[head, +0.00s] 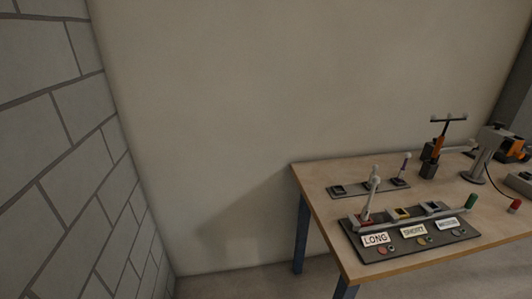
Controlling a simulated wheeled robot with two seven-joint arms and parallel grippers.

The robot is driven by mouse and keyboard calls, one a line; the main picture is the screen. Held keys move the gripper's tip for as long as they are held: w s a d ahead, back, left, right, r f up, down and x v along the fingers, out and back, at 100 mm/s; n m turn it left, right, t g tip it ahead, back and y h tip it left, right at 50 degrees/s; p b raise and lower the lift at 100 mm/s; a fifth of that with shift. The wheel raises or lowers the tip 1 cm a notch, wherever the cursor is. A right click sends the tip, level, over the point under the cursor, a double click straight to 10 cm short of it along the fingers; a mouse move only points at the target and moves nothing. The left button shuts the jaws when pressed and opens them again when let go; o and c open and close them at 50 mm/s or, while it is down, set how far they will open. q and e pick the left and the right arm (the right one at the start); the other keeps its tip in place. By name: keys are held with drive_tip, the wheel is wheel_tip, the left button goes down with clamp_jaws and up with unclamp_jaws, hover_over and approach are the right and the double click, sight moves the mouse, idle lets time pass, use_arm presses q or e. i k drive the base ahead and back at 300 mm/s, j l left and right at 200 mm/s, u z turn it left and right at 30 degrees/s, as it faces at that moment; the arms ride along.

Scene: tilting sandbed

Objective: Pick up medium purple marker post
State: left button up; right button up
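A thin post with a pale knob and a purplish shaft (405,166) stands in the right socket of a grey strip (355,191) at the back left of the table. It looks like the purple marker post, though it is small and its length is hard to judge. Neither of my grippers is in view.
The wooden table (317,205) stands against the wall. A dark board (375,254) near its front has LONG and SHORT labels, sockets, a grey bar and a pale post (367,205). An orange tool (438,149), a grey stand (484,160), green (471,201) and red (515,205) pieces stand right.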

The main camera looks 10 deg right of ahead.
sight(399, 178)
drive_tip(key=z, duration=1.45)
